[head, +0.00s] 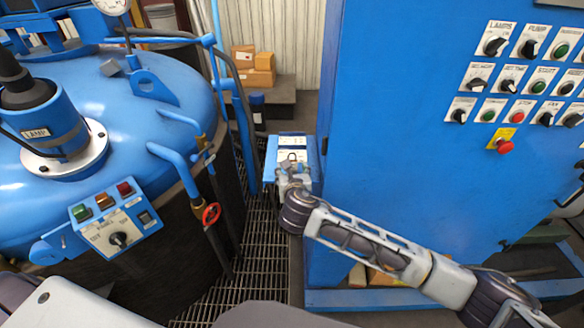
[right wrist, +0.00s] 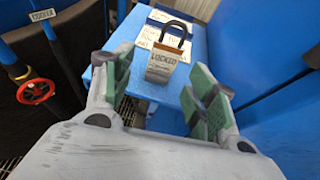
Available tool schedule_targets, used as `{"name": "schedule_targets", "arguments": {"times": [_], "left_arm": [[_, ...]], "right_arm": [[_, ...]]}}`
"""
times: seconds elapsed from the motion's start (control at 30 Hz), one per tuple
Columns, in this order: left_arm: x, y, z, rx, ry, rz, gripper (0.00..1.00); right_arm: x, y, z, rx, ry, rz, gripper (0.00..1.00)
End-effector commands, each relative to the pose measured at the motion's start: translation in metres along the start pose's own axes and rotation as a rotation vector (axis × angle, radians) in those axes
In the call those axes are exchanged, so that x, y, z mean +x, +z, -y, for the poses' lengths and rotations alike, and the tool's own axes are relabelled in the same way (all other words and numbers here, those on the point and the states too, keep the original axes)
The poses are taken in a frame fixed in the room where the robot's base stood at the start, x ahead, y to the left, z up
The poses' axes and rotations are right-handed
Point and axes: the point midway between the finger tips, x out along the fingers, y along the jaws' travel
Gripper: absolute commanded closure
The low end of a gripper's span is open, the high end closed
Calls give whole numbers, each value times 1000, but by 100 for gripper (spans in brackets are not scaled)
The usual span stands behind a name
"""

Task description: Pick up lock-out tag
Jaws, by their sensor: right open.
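The lock-out tag (right wrist: 161,66) is a pale, padlock-shaped piece with a dark shackle and the word LOCKED. In the right wrist view it is at the top of a small blue box, between and beyond my finger pads. In the head view the tag (head: 291,156) shows small, just beyond my gripper. My right gripper (right wrist: 160,84) is open, with green pads either side of the tag's line and nothing held. In the head view my right gripper (head: 292,174) is over the near part of the box. My left gripper is out of view.
The blue box (head: 271,158) stands between the round blue furnace (head: 190,85) and a tall blue control cabinet (head: 400,120). A red valve wheel (head: 211,214) and pipes stand left of my gripper. Grating (head: 255,260) covers the floor. Cardboard boxes (head: 257,77) sit behind.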

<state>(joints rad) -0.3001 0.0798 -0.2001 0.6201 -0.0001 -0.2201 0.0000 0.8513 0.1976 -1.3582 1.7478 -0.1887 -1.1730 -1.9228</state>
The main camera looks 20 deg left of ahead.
Motion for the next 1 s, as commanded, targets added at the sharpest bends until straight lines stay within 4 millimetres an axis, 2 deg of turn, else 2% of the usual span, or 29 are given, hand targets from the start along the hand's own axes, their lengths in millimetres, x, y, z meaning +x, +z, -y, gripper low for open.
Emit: {"name": "schedule_targets", "arguments": {"times": [0.4,1.0], "left_arm": [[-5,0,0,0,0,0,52],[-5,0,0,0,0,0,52]], "right_arm": [[32,2,2,0,-1,0,43],[36,1,2,0,0,0,43]]}}
